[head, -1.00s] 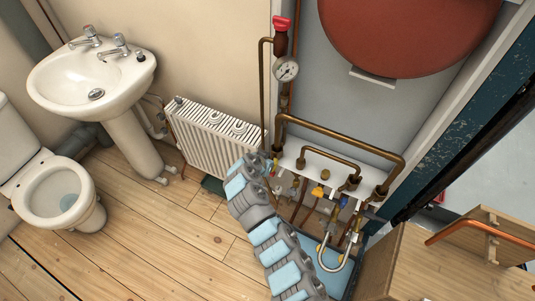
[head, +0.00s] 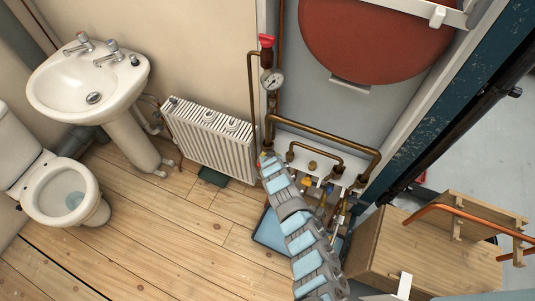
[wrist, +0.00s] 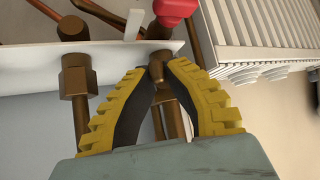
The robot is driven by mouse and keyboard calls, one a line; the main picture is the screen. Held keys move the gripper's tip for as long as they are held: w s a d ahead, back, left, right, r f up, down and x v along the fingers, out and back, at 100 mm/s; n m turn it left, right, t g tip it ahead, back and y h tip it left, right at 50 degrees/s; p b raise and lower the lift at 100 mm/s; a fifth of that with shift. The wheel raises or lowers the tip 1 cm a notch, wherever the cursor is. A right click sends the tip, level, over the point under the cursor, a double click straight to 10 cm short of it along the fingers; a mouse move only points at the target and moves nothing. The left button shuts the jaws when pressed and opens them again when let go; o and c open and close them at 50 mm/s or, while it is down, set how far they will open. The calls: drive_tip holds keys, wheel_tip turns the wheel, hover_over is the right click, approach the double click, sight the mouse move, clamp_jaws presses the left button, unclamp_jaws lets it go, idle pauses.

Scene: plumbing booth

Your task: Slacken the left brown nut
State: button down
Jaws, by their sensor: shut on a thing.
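The left brown nut (wrist: 157,72) sits on a vertical brown pipe just below the white bracket plate in the wrist view. My gripper (wrist: 156,66) has yellow ribbed fingers with dark pads, and their tips are closed on the nut from both sides. In the head view my arm covers the left nut and the fingertips. A second brown nut (wrist: 76,82) stands apart to the left in the wrist view, untouched. It belongs to the same white plate (wrist: 110,58).
A brown pipe loop (head: 325,133) rises from the plate. A red-handled valve (head: 267,42) and gauge (head: 272,80) are above. The radiator (head: 210,138) is close on the left. A blue tray (head: 272,238) lies below, and a wooden box (head: 405,250) stands at right.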

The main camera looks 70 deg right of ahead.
drive_tip(key=shift+s+d+n+t+p, duration=0.1)
drive_tip(key=shift+s+n+t+p, duration=0.15)
drive_tip(key=shift+n+p, duration=0.2)
idle(0.3)
drive_tip(key=c, duration=1.1)
unclamp_jaws()
drive_tip(key=shift+d, duration=0.1)
drive_tip(key=shift+o, duration=0.2)
drive_tip(key=shift+r, duration=0.1)
drive_tip(key=v, duration=1.2)
drive_tip(key=shift+d, duration=0.1)
